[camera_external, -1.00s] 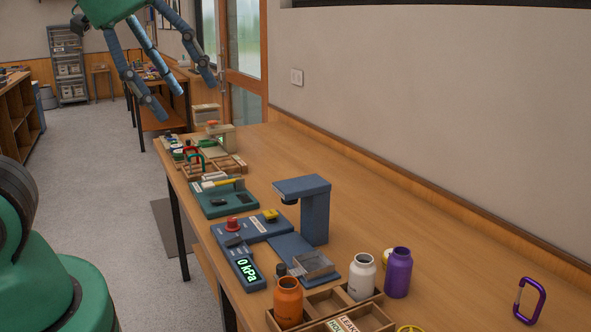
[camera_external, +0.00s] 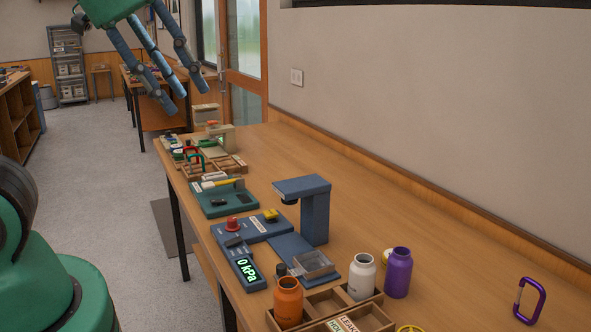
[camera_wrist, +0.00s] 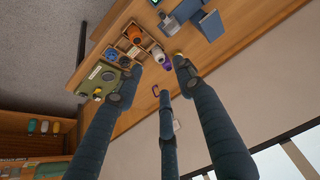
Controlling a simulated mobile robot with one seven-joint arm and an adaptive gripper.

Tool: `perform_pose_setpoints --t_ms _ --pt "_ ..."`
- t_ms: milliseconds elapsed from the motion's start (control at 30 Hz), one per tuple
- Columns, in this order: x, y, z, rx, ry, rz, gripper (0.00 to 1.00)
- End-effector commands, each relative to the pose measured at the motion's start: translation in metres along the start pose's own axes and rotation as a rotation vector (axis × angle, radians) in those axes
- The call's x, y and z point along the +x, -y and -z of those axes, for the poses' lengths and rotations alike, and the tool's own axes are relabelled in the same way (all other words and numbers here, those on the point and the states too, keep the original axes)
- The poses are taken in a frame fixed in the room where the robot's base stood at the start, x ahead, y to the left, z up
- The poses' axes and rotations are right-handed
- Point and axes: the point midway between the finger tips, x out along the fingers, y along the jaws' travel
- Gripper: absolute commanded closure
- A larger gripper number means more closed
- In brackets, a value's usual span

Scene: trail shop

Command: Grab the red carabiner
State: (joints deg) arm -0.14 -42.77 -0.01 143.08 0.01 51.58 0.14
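A small red loop (camera_external: 192,150), which looks like the red carabiner, stands among small items at the far end of the long wooden table in the external view. A green loop is close beside it. A purple carabiner (camera_external: 529,300) stands at the near right of the table. My three-fingered gripper (camera_external: 183,97) hangs high at the upper left in the external view, apart from everything. In the wrist view its fingers (camera_wrist: 145,82) are spread with nothing between them. I cannot make out the red carabiner in the wrist view.
An orange bottle (camera_external: 288,302), a white bottle (camera_external: 361,276) and a purple bottle (camera_external: 398,272) stand at the near end by a wooden divided tray (camera_external: 330,297). A blue stand (camera_external: 315,215) rises mid-table. The table's wall side is mostly clear.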

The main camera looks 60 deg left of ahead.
Motion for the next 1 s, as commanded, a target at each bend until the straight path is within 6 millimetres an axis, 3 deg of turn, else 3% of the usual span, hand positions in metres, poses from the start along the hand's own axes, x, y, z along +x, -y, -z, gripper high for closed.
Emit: perform_pose_setpoints --t_ms 233,467,1000 --pt "-0.003 0.011 0.023 0.001 0.018 0.015 0.62" --pt "-0.004 0.037 0.067 0.006 0.053 0.044 0.62" --pt "0.017 0.137 0.173 0.02 0.153 0.097 0.62"
